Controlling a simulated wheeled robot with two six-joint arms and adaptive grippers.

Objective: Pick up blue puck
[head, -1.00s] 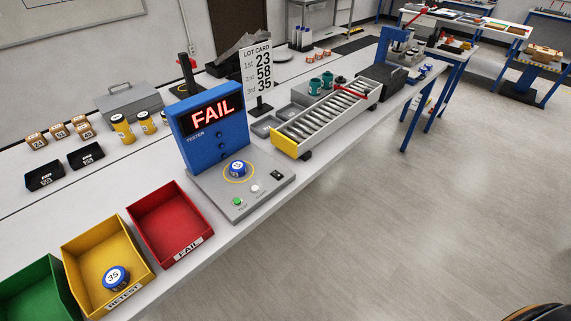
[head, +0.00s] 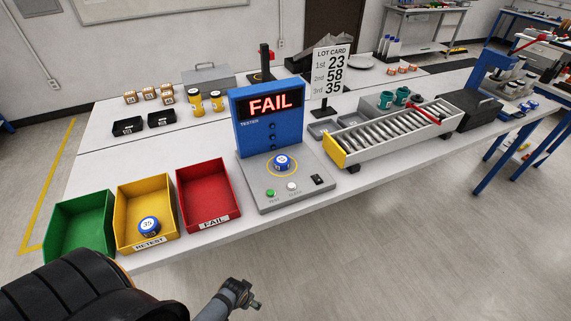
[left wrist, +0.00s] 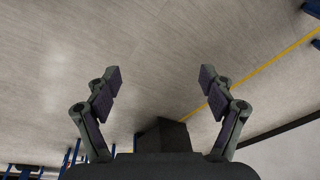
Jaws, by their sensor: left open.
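A blue puck (head: 281,162) with a white top sits in the yellow ring on the tester plate. Its number is too small to read surely. Another blue puck (head: 149,226), marked 35, lies in the yellow RETEST bin (head: 123,203). The tester (head: 255,125) shows FAIL in red. In the left wrist view, my left gripper (left wrist: 160,77) is open and empty, with only floor between its fingers. It is away from both pucks. Parts of my arm show at the bottom left of the head view. My right gripper is not seen.
A red FAIL bin (head: 229,200) and a green bin (head: 106,225) flank the yellow bin. The roller conveyor (head: 345,158) stands right of the tester. A lot card (head: 330,65) reads 23, 58, 35. Small boxes and black trays (head: 127,127) stand behind. Floor in front is clear.

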